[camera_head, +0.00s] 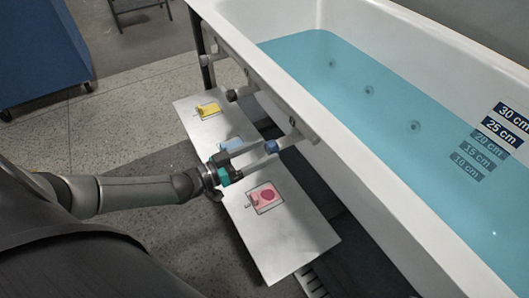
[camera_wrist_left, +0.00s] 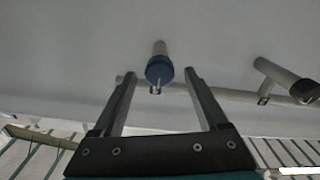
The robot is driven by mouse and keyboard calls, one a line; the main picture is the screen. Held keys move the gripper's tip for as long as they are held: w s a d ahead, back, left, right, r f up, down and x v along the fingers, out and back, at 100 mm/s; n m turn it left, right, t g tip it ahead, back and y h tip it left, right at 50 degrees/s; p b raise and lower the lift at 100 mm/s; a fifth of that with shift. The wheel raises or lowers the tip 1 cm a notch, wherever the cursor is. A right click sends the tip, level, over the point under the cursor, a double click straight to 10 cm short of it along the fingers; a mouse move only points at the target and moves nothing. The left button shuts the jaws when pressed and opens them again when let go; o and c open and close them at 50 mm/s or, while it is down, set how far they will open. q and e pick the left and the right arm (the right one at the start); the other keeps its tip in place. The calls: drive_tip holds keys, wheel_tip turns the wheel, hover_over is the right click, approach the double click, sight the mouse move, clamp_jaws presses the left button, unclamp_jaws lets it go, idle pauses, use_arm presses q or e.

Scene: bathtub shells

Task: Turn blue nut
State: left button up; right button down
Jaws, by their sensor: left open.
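The blue nut (camera_head: 271,147) sits on the end of a pale pipe stub on the tub's near side. In the left wrist view the blue nut (camera_wrist_left: 159,70) is a round collar around the pipe, with a small metal piece hanging below it. My left gripper (camera_head: 261,152) reaches in from the left, open, with its tips at the nut. In the left wrist view the open fingers (camera_wrist_left: 160,76) are to either side of the nut, with visible gaps. I cannot tell how deep the nut is between them. My right gripper is not in view.
The white bathtub (camera_head: 345,150) holds blue water. A grey board (camera_head: 290,240) below the pipes bears yellow (camera_head: 208,110), blue (camera_head: 231,143) and pink (camera_head: 265,197) patches. Another pipe stub (camera_wrist_left: 285,77) is right of the nut. A blue cabinet (camera_head: 40,45) stands far left.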

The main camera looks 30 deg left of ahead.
use_arm(q)
drive_tip(key=shift+w+d, duration=0.35)
drive_tip(key=shift+w, duration=0.2)
clamp_jaws()
idle(0.4)
